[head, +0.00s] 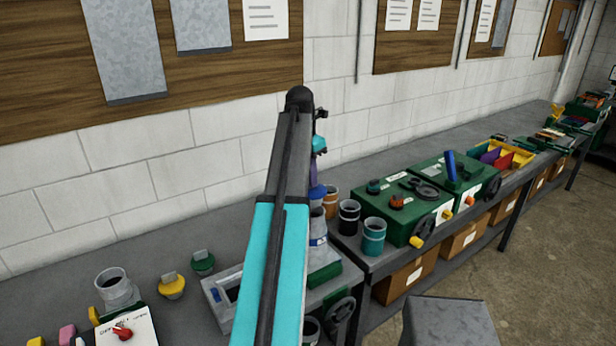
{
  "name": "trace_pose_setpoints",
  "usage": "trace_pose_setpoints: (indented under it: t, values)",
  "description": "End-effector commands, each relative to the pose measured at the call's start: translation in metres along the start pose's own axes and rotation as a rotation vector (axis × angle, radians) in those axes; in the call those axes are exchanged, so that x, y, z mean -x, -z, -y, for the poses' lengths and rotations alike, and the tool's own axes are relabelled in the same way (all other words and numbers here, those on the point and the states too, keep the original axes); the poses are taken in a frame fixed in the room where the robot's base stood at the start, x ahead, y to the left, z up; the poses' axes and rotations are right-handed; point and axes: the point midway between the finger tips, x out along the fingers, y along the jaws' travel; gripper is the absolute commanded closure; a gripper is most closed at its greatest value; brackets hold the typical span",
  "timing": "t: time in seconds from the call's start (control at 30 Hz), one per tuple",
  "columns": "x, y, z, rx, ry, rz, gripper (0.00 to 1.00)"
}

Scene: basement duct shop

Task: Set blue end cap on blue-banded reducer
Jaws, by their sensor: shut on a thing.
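My gripper (317,178) is mostly hidden behind my own arm; only a sliver of the wrist and jaw area shows to the right of the arm. It is shut on a small purple-blue piece, which looks like the blue end cap (317,193). Just below it stands the grey blue-banded reducer (318,227), upright, its left side hidden by my arm. The blue band shows partway down it. I cannot tell whether the cap touches the reducer's top or hangs slightly above it.
Orange-, black- and teal-banded reducers (373,238) stand close on the right, beside green machines (405,205). Yellow and green caps (172,287) and a grey collar (116,288) sit on the bench at left. The grey wall bench (60,280) has bare room toward the wall.

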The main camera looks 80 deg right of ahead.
Motion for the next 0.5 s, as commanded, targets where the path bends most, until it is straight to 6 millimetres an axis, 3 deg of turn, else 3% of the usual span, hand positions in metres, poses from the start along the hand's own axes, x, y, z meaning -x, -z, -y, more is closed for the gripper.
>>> trace_pose_setpoints:
  t: [0.5]
  values:
    - [-0.029,0.009,-0.002,0.005,0.000,-0.001,1.00]
